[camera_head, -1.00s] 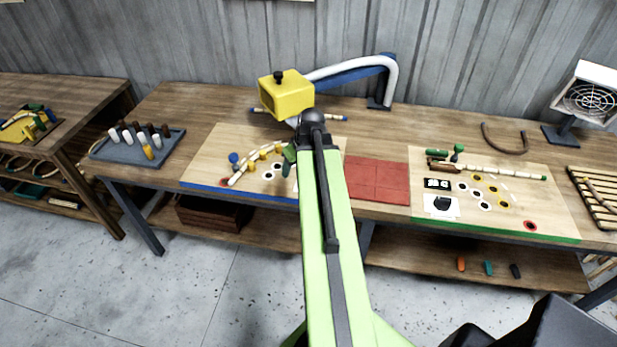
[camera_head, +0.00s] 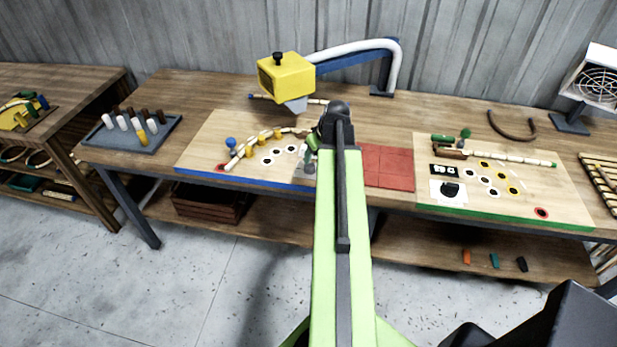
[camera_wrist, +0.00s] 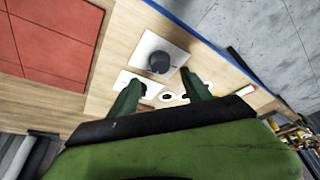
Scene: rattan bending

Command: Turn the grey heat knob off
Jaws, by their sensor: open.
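In the wrist view, a dark grey round knob (camera_wrist: 159,62) sits on a white square plate (camera_wrist: 181,57) near the blue edge of the left work board. My gripper (camera_wrist: 160,84) is open, with its two green fingers apart and nothing between them. The knob lies just beyond the fingertips, roughly in line with the gap, and I see no contact. In the head view, my gripper (camera_head: 310,154) is over the right part of the blue-edged board (camera_head: 215,160), and my arm mostly hides the knob there.
A second white plate (camera_wrist: 142,81) lies beside the knob plate. A yellow heater head (camera_head: 286,78) on a blue arm stands behind the board. A red tile mat (camera_head: 388,167) lies to the right. A green-edged board (camera_head: 560,200) carries another dark knob (camera_head: 449,189).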

